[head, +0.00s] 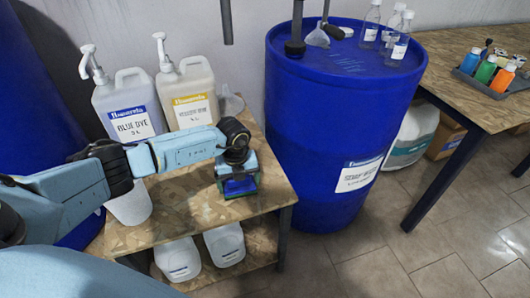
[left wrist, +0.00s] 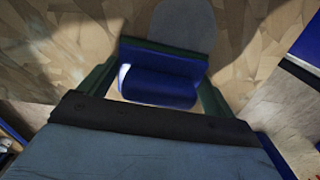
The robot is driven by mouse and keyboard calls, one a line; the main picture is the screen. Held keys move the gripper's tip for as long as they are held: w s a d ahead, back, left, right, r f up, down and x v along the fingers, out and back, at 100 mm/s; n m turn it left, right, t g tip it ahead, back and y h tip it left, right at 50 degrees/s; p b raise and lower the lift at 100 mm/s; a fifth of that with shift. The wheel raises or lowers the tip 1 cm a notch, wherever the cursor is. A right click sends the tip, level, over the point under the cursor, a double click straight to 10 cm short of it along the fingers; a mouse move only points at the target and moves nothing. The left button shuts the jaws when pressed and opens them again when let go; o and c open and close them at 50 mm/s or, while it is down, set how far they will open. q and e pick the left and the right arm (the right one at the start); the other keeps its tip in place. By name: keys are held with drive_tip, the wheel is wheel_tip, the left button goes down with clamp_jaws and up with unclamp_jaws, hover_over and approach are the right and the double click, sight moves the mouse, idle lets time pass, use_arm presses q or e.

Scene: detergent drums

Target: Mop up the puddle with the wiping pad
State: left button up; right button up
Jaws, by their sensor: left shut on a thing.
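The wiping pad (head: 241,187) is blue and sits low over the wooden shelf top near its right front corner. My left gripper (head: 238,179) is shut on it from above. In the left wrist view the blue pad (left wrist: 160,84) lies between the two dark green fingers of the gripper (left wrist: 158,92). A rounded grey patch (left wrist: 184,22), which looks like the puddle, shows on the wood just beyond the pad. I cannot make out the puddle in the head view, nor tell whether the pad touches the wood. My right gripper is out of view.
Two pump jugs, blue dye (head: 126,112) and another (head: 188,95), stand behind my left arm. A big blue drum (head: 325,130) stands right of the shelf (head: 187,205). White jugs (head: 225,245) sit on the lower shelf. A table (head: 450,60) with bottles is at right.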

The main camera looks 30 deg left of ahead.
use_arm(q)
drive_tip(key=a+b, duration=0.1)
drive_tip(key=a, duration=0.7)
drive_tip(key=shift+a, duration=0.35)
drive_tip(key=shift+a+r, duration=0.1)
drive_tip(key=shift+a, duration=0.2)
wheel_tip(320, 180, up, 4)
drive_tip(key=p, duration=0.3)
drive_tip(key=shift+d+r, duration=0.1)
drive_tip(key=shift+r, duration=0.15)
drive_tip(key=shift+r+p, duration=1.7)
drive_tip(key=shift+p, duration=0.15)
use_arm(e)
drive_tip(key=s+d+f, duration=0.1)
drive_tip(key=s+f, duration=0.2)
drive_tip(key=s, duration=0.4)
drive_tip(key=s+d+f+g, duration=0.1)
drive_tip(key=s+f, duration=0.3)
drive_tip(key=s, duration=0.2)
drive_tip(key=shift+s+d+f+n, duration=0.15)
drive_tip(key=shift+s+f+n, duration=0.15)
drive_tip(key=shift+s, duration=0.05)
